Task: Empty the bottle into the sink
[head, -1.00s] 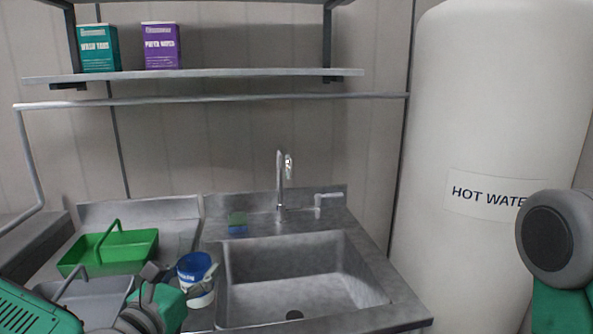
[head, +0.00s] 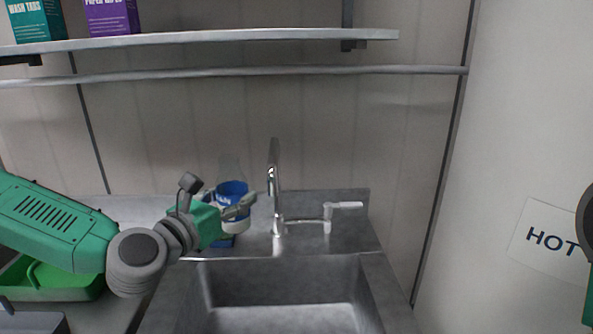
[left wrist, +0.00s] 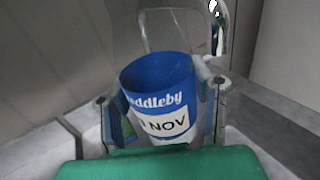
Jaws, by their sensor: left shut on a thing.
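The bottle (head: 233,188) has a blue and white label and a clear upper part. My left gripper (head: 240,211) is shut on it and holds it roughly upright, near the sink's back left corner. In the left wrist view the bottle (left wrist: 158,103) sits between the fingers, slightly tilted, its label partly readable. I cannot tell how full it is. The sink (head: 284,284) is a grey metal basin in front, with only its back part showing.
The faucet (head: 274,185) stands just right of the bottle, with a lever (head: 344,205) beside it. A blue sponge (head: 221,241) partly shows below the gripper. Green bins (head: 60,281) are at lower left. A shelf (head: 200,40) spans above. A white tank (head: 535,130) is at right.

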